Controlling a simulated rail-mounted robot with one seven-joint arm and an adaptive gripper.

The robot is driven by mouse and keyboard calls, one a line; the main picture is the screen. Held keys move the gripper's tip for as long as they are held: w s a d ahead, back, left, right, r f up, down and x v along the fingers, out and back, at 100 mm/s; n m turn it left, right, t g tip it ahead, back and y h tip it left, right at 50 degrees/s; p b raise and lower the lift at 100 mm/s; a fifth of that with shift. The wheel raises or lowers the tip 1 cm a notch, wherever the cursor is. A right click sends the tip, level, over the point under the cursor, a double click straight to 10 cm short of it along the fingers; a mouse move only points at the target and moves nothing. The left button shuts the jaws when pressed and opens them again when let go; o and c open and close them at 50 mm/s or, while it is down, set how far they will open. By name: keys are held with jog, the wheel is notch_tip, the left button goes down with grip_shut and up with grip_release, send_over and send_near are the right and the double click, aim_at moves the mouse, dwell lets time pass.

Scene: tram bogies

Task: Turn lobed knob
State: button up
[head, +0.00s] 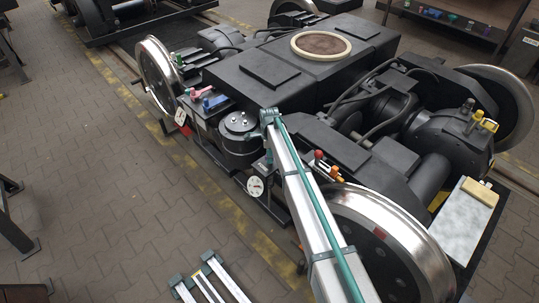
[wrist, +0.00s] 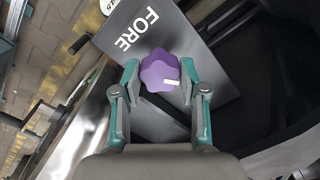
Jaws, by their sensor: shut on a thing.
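The purple lobed knob (wrist: 158,72) shows in the wrist view, on a dark grey panel marked "FORE" (wrist: 160,32). It carries a small white mark near its lower right. My gripper (wrist: 160,78) has its two teal-and-grey fingers on the left and right sides of the knob, shut on it. In the head view my arm reaches up from the bottom to the near side of the bogie (head: 285,85). There the knob is hidden, and I cannot make out the fingers clearly.
Close around my arm are a round dial (head: 255,187), a black cylinder (head: 239,127) and a red-topped lever (head: 319,156). A large wheel (head: 390,235) stands to the right. A light tray (head: 462,225) holds a yellow block (head: 480,193). Paved floor (head: 90,190) is open at left.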

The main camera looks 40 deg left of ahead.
jog(key=m, duration=0.6)
jog(key=shift+m, duration=0.3)
dwell(0.4)
jog(key=o, duration=1.1)
jog(key=shift+o, duration=0.2)
notch_tip(320, 180, up, 12)
